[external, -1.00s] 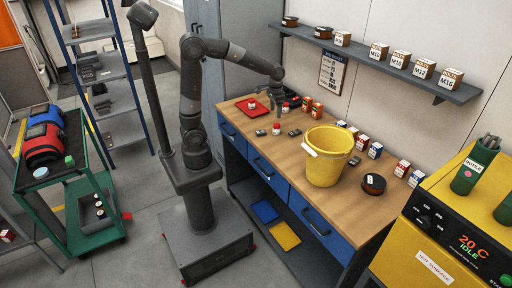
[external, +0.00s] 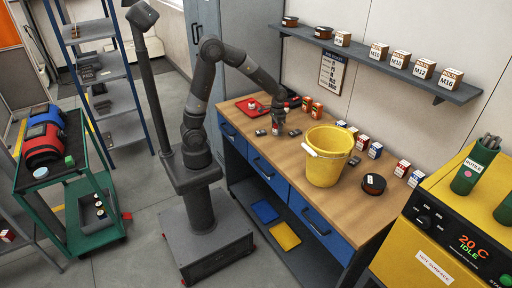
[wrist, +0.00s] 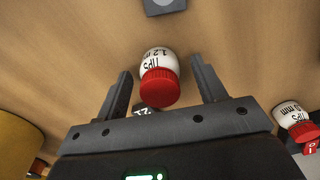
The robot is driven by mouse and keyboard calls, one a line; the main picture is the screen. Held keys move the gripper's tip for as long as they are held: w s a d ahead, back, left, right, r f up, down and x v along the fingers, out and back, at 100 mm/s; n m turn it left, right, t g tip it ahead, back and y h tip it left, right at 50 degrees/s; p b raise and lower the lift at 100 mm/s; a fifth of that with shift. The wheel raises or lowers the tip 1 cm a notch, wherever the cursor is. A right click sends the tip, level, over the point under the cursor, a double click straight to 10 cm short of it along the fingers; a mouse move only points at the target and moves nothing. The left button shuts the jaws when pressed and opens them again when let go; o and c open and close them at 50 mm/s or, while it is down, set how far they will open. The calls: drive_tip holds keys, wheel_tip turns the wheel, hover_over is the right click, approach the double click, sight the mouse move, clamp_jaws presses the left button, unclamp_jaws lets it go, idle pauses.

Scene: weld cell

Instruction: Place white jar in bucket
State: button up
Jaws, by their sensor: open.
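A white jar with a red lid (wrist: 158,78) stands on the bench, between the two open fingers of my gripper (wrist: 160,68) in the wrist view. There is a gap on both sides of it. In the external view my gripper (external: 278,117) is low over the bench, and the jar (external: 275,130) shows partly beneath it. A second white jar with a red lid (wrist: 290,115) stands to the right in the wrist view. The yellow bucket (external: 325,168) stands upright on the bench, right of my gripper; its inside bottom is hidden.
Dark small blocks (external: 261,132) lie near the gripper. Small boxes (external: 375,150) line the wall, and a dark round tin (external: 373,184) sits right of the bucket. A shelf (external: 385,62) overhangs the back.

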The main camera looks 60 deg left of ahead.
drive_tip(key=shift+f, duration=0.3)
drive_tip(key=shift+c, duration=0.2)
drive_tip(key=c, duration=1.1)
